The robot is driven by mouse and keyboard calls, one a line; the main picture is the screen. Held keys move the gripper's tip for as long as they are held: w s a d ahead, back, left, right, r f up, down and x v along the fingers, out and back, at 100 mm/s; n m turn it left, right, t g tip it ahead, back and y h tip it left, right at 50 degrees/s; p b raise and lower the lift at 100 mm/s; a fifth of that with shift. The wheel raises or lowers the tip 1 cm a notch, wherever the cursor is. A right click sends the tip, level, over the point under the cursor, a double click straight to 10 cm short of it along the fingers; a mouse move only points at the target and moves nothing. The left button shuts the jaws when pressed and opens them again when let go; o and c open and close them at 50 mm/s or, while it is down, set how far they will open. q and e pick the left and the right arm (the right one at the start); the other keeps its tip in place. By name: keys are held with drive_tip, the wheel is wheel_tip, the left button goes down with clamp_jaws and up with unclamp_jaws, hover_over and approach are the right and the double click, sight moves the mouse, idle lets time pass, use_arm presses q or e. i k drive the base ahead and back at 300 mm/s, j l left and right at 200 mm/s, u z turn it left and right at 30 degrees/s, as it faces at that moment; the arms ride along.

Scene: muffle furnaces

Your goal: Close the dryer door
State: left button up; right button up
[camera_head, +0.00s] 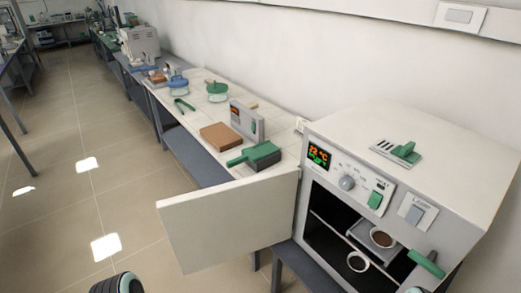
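The dryer (335,215) is a white box with a red-and-green display, a knob and a green switch on its front, at the right. Its door (220,228) is a pale flat panel standing wide open, swung out to the left of the dark chamber. Two small round cups, one brown inside (382,238) and one pale (358,262), sit inside the chamber. A green handle (427,264) shows at the right side of the opening.
A long bench (190,130) runs back along the wall, holding a brown block (221,136), a grey device (247,120), a green-handled tool (255,156) and green tongs (184,105). The tiled floor at left is clear.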

sight(211, 226)
drive_tip(key=j+z, duration=0.5)
drive_tip(key=j, duration=0.3)
drive_tip(key=j+z, duration=0.45)
drive_tip(key=j, duration=0.35)
drive_tip(key=j+z, duration=0.3)
drive_tip(key=j, duration=0.2)
drive_tip(key=j+z, duration=0.3)
drive_tip(key=j, duration=0.2)
drive_tip(key=j+z, duration=0.35)
drive_tip(key=j, duration=0.3)
drive_tip(key=j+z, duration=0.4)
drive_tip(key=j, duration=0.25)
drive_tip(key=k+j+z, duration=0.15)
drive_tip(key=j+z, duration=0.2)
drive_tip(key=j, duration=0.3)
drive_tip(key=k, duration=0.25)
drive_tip(key=z, duration=0.2)
